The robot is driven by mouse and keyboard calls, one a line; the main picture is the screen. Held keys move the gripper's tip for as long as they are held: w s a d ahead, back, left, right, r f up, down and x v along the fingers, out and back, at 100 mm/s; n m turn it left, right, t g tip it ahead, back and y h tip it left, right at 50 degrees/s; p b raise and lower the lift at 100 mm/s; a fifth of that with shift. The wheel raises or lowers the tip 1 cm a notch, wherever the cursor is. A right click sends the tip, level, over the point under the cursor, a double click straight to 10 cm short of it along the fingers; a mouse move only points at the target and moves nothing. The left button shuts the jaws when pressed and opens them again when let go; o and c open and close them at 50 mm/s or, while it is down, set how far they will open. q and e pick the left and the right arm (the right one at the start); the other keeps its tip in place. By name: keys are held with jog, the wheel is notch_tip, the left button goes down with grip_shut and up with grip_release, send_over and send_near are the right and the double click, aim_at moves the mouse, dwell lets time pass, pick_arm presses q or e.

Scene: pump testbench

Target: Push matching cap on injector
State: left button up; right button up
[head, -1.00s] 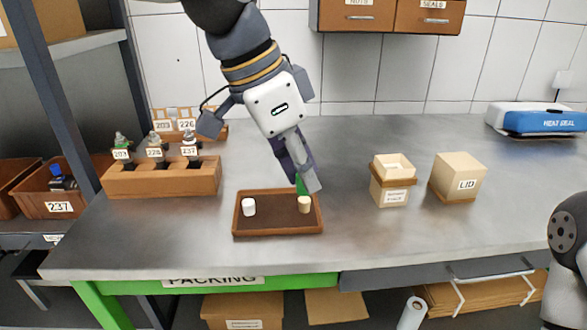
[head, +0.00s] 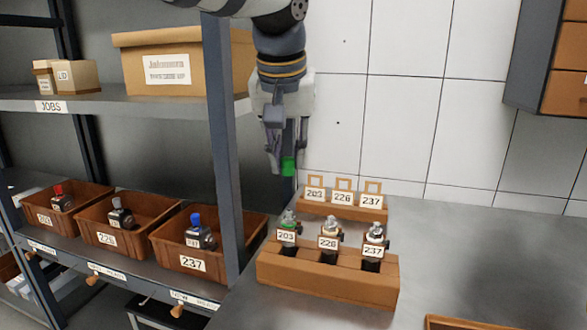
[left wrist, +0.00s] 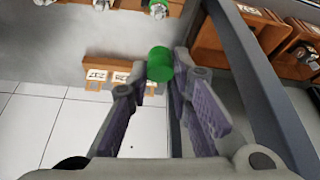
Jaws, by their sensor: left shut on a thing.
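My left gripper (head: 287,160) points down and is shut on a green cap (head: 288,167). It holds the cap in the air, above and behind the injector rack (head: 328,276). The cap also shows between the fingertips in the left wrist view (left wrist: 159,65). Three injectors stand upright in the rack, tagged 203 (head: 287,231), 226 (head: 328,240) and 237 (head: 374,245). The 203 injector, at the left, has green on it. The cap is apart from all of them. My right gripper is out of view.
A stand with tags 203, 226 and 237 (head: 343,208) is behind the rack. A shelf post (head: 224,130) rises close left of the gripper. Bins (head: 180,242) with pumps stand on the left shelf. A tray edge (head: 450,323) shows at lower right.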

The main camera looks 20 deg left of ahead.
aim_at(288, 211)
pick_arm(q)
jog(key=shift+a+f, duration=0.1)
jog(key=shift+s+f, duration=0.1)
jog(key=shift+f, duration=2.8)
jog(key=shift+f, duration=0.9)
dwell(1.2)
jog(key=o, duration=1.7)
jog(key=shift+d+r, duration=0.2)
jog(key=shift+r, duration=1.05)
jog(key=shift+r, duration=2.25)
